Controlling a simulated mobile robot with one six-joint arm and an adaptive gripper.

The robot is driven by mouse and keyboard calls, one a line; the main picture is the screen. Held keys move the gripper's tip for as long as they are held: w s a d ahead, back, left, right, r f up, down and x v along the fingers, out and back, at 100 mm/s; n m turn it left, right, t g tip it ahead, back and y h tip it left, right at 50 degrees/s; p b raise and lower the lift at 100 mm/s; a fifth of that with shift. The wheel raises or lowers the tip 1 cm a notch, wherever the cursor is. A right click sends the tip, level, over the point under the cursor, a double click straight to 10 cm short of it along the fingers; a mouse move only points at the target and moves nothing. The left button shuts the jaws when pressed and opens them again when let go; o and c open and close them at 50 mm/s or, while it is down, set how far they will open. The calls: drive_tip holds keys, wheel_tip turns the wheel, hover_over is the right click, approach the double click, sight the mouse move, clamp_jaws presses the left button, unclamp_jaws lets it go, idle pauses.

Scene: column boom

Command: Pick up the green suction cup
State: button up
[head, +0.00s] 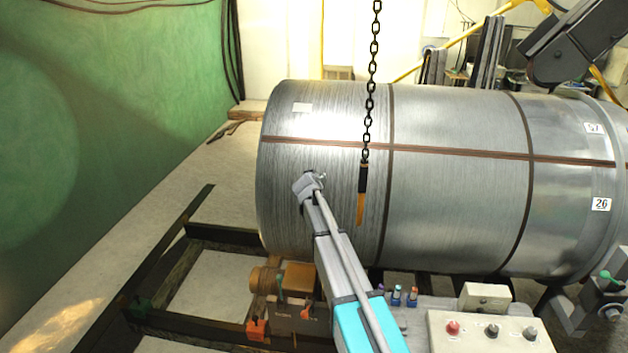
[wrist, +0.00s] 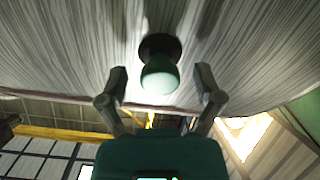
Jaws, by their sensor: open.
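The green suction cup (wrist: 160,78) shows in the wrist view as a rounded green knob on a dark round base. The base sits against the grey, streaked curved surface. My gripper (wrist: 161,78) is open, with one dark finger on each side of the green knob. Gaps show between the knob and both fingers, so neither touches it. How deep the knob sits between the fingertips I cannot tell. I cannot make out my gripper or the cup for certain in the head view.
A large metal drum (head: 455,125) fills the head view. A chain (head: 371,75) hangs before it, and a grey and turquoise boom (head: 345,265) reaches up to it. A control box (head: 485,330) stands at the front. Bare floor (head: 215,285) lies at left.

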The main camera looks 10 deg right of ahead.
drive_tip(key=shift+c, duration=0.2)
drive_tip(key=c, duration=1.1)
drive_tip(key=shift+r, duration=0.15)
drive_tip(key=shift+w+r+p, duration=0.1)
drive_tip(key=shift+r+p, duration=0.5)
drive_tip(key=shift+p, duration=0.2)
wheel_tip(320, 180, up, 8)
drive_tip(key=p, duration=0.8)
drive_tip(key=shift+r, duration=0.25)
